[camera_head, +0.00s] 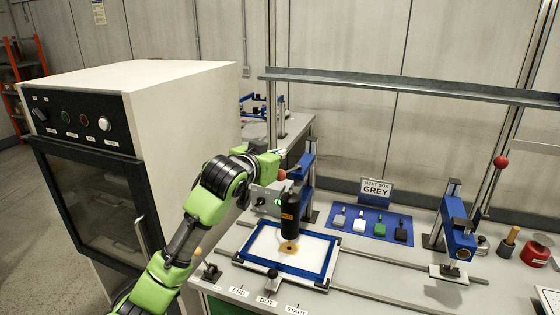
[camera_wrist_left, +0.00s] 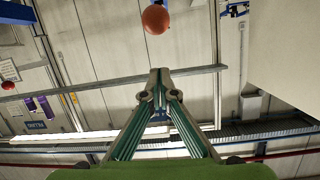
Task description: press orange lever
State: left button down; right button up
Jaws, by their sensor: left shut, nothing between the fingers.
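The orange lever knob (camera_head: 281,175) is a round ball beside the blue press column at the left station. In the left wrist view the orange ball (camera_wrist_left: 155,19) is at the top, above the fingertips in the picture, with a visible gap to them. My left gripper (camera_head: 281,153) is right by the knob in the head view, its fingers mostly hidden behind the green arm parts. In the left wrist view my left gripper (camera_wrist_left: 158,75) has its fingertips together, with nothing between them. The lever's rod is mostly hidden. My right gripper is not in view.
Below is a black cylinder (camera_head: 290,215) over a blue-framed white sheet (camera_head: 265,250). A second blue press (camera_head: 459,240) with a red knob (camera_head: 501,161) stands at the right. A grey shelf rail (camera_head: 400,86) spans behind. A white oven-like cabinet (camera_head: 190,110) stands left of my arm.

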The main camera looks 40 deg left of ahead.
pick_arm(q)
jog(key=p+x, duration=0.1)
jog(key=x, duration=0.2)
jog(key=shift+w+r, duration=0.1)
jog(key=shift+w, duration=0.25)
jog(key=f+p, duration=0.1)
jog(key=f, duration=0.1)
jog(key=shift+s+f+p, duration=0.35)
jog(key=shift+s+p, duration=0.05)
jog(key=shift+s+f, duration=0.4)
jog(key=shift+s, duration=0.1)
jog(key=shift+f, duration=0.2)
